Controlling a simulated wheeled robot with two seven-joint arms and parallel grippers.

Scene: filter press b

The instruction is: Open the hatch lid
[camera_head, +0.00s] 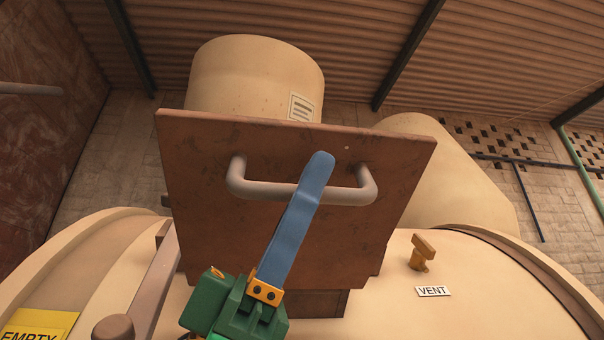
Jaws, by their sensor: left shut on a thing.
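The hatch lid (215,215) is a square, rust-brown plate standing raised and steeply tilted in the middle of the head view. A grey bar handle (345,195) is fixed across its face. My left gripper (316,172), green with a long blue finger, reaches up from the bottom centre. It is shut on the handle, its finger crossing the bar right of the middle. Only one finger shows clearly; the far side of the grip is hidden. A brown hatch frame (325,304) shows below the lid's lower edge. My right gripper is not in view.
A cream tank body (480,318) curves below, with a brass vent valve (421,254) and a VENT label (433,291) on the right. A brown bar with a knob (113,327) is at lower left. Cream cylinders (250,75) stand behind the lid.

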